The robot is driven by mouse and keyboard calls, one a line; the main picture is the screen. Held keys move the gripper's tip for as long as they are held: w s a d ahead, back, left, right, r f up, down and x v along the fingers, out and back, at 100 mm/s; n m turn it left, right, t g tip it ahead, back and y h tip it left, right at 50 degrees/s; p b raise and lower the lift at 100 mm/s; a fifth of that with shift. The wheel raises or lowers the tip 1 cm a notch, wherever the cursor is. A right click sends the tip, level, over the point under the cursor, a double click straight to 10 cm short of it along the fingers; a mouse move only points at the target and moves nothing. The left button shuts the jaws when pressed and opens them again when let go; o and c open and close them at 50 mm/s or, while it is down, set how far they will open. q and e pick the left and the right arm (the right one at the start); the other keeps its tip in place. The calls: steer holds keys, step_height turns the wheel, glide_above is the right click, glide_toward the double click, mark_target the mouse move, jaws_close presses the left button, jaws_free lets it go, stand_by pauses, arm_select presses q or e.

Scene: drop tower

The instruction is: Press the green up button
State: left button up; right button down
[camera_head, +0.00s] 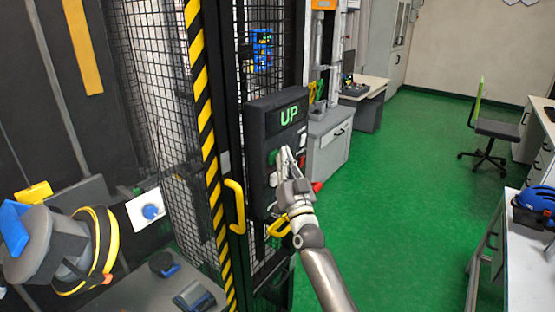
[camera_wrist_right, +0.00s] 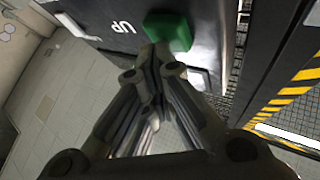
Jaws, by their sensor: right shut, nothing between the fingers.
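The dark control box (camera_head: 258,126) is mounted on the cage frame, with a lit green "UP" on its display (camera_head: 289,115). The green up button (camera_head: 273,158) is below the display, partly covered by my right gripper (camera_head: 285,153). In the right wrist view the green button (camera_wrist_right: 172,31) is beside the printed "UP" label. The closed fingertips (camera_wrist_right: 155,52) overlap the button's lower left edge there. I cannot tell whether they touch it. My right gripper is shut and empty. My left gripper is not in view.
A yellow handle (camera_head: 236,206) and a striped post (camera_head: 203,90) stand left of the box. A mesh cage is behind. A grey device with a yellow ring (camera_head: 108,245) is at lower left. Green floor (camera_head: 400,190) is open to the right, with a chair (camera_head: 490,130) beyond.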

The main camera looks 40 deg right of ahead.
steer(key=shift+s, duration=0.1)
steer(key=shift+s+d+p, duration=0.3)
steer(key=shift+s, duration=0.5)
steer(key=s, duration=0.1)
steer(key=s+d, duration=0.1)
steer(key=s, duration=0.1)
steer(key=s+p, duration=0.1)
steer(key=shift+s+d, duration=0.25)
steer(key=shift+s, duration=0.1)
steer(key=shift+f, duration=0.1)
stand_by(0.6)
